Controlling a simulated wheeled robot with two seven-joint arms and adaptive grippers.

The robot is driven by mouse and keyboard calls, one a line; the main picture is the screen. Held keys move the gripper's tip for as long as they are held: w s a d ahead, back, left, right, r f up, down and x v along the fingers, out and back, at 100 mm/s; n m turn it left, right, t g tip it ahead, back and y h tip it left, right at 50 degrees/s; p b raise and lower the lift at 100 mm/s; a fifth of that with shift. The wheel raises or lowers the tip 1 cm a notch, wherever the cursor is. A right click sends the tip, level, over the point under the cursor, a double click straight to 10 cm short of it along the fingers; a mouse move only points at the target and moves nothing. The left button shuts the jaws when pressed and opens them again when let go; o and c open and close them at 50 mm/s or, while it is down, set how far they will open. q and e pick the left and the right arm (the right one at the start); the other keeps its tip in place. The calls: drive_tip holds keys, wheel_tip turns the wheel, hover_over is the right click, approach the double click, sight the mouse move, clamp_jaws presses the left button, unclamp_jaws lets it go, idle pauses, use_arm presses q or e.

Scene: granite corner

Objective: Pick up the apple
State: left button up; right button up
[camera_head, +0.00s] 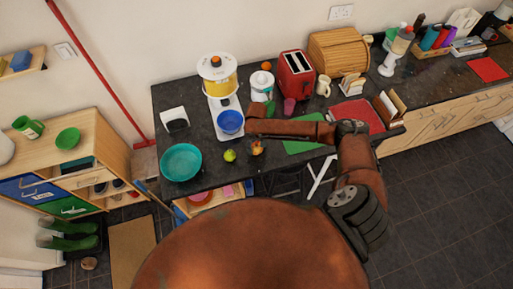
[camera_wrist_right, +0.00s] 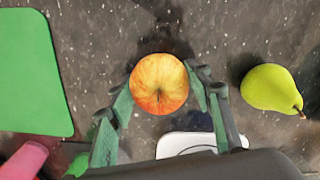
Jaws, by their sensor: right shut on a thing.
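The apple (camera_head: 257,150), red and yellow, is at the front of the dark counter in the head view. In the right wrist view the apple (camera_wrist_right: 158,84) sits between the fingertips of my right gripper (camera_wrist_right: 163,88). The right gripper (camera_head: 255,139) is shut on the apple, with a finger along each side. I cannot tell whether the apple touches the counter. My left gripper is not in view.
A green pear (camera_head: 230,155) lies just left of the apple. A green board (camera_head: 304,147) lies to its right, partly under my right arm. A teal bowl (camera_head: 181,162) stands further left. A blue bowl (camera_head: 230,122) and red toaster (camera_head: 296,75) stand behind.

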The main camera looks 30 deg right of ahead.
drive_tip(key=shift+c, duration=1.1)
drive_tip(key=shift+r, duration=0.1)
